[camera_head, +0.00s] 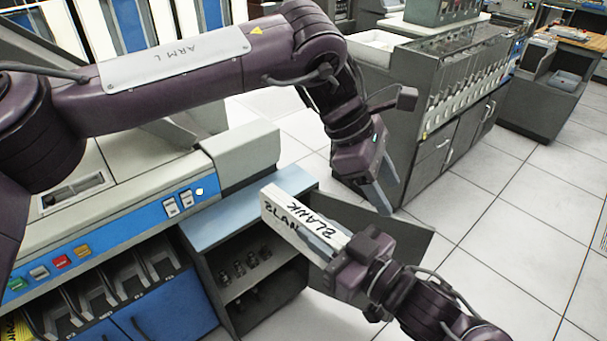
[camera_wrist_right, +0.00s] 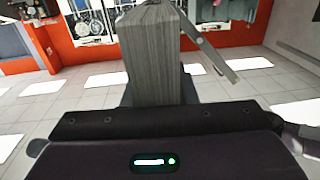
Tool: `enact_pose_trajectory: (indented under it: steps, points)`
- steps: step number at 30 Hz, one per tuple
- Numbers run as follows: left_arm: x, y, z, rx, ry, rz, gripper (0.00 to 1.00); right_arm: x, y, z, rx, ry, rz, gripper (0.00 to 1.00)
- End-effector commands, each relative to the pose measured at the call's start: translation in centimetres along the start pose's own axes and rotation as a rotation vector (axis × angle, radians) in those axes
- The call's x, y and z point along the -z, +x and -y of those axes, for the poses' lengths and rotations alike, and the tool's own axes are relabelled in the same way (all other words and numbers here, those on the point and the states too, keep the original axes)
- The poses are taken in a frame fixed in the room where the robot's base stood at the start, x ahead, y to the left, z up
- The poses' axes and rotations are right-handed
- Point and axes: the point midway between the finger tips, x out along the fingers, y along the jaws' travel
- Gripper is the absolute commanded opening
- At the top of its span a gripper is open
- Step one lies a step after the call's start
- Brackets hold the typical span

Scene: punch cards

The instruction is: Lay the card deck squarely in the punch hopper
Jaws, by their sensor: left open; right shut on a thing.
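A white card deck (camera_head: 300,223), hand-marked "BLANK", is held tilted in the air above the small cabinet's edge. My right gripper (camera_head: 322,240) is shut on its near end. In the right wrist view the deck (camera_wrist_right: 153,55) stands up from the gripper as a grey, finely striped block. My left gripper (camera_head: 383,192) is open and empty, fingers pointing down, to the right of the deck and apart from it. The grey machine with a blue control strip (camera_head: 135,232) is at the left. I cannot tell which part of it is the punch hopper.
A small cabinet with a pale blue top (camera_head: 222,218) stands beside the machine; its shelves hold dark small items and its grey door (camera_head: 400,232) hangs open. A grey card machine (camera_head: 440,110) stands behind. Tiled floor (camera_head: 500,200) at the right is clear.

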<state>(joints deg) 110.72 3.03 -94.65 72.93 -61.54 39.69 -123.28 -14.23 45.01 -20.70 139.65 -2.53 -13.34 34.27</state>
Motion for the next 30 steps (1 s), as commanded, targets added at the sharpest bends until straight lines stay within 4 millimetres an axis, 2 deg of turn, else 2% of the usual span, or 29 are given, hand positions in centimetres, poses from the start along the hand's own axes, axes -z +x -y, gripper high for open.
enact_pose_trajectory:
  steps: [1,6,12,15,20,30]
  points:
    - [0.9,-0.9,0.9,0.016,0.079,-0.095,0.51,0.2,0.0,0.0,0.000,0.000,-0.004,0.00]
    - [4.4,-4.3,3.4,0.094,0.267,-0.344,0.51,0.1,0.0,0.0,0.000,0.000,-0.004,0.00]
    - [7.0,-7.9,5.2,0.165,0.362,-0.507,0.51,0.1,0.0,0.0,0.000,0.000,-0.004,0.00]
    - [7.6,-8.6,5.6,0.183,0.377,-0.540,0.51,0.1,0.0,0.0,0.000,0.000,-0.004,0.00]
    - [8.5,-8.0,5.8,0.193,0.384,-0.548,0.51,0.1,0.0,0.0,0.000,0.000,-0.004,0.00]
    - [11.8,-2.7,6.3,0.193,0.382,-0.546,0.51,0.2,0.0,0.0,0.000,0.000,-0.004,0.00]
